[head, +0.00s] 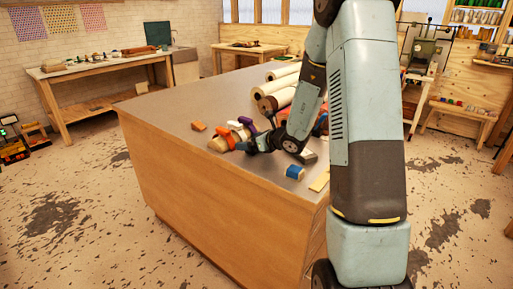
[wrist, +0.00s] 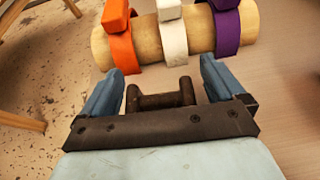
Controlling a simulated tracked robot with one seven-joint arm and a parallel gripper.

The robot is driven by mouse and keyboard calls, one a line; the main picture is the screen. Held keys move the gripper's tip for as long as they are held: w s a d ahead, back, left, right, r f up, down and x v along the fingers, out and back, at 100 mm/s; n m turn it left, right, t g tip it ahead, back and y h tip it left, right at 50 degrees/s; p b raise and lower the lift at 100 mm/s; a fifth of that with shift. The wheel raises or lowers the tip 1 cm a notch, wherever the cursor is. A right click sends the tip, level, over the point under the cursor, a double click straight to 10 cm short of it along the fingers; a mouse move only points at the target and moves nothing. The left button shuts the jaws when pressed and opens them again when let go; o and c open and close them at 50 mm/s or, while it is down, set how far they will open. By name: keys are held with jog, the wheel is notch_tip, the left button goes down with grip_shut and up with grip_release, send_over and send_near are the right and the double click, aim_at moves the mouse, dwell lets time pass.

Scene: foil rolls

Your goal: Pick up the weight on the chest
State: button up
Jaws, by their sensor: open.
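The chest (head: 225,205) is a large wooden block with a grey top. My gripper (head: 243,144) is low over its top, near the front left edge. In the wrist view my gripper (wrist: 162,80) is open, its two blue-grey fingers apart. Between them shows a dark brown dumbbell-like shape (wrist: 160,98); I cannot tell whether it is the weight or part of my gripper. Beyond the fingertips lies a tan roll (wrist: 146,42) with orange (wrist: 122,45), white (wrist: 172,35) and purple (wrist: 226,25) bands around it. No other thing shows clearly as the weight.
Large pale rolls (head: 276,99) lie farther back, partly behind my arm. The back left of the chest top is clear. A workbench (head: 105,68) stands behind.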

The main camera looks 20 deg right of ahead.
jog(key=shift+c, duration=0.4)
jog(key=c, duration=1.4)
jog(key=shift+c, duration=0.3)
jog(key=shift+r, duration=0.15)
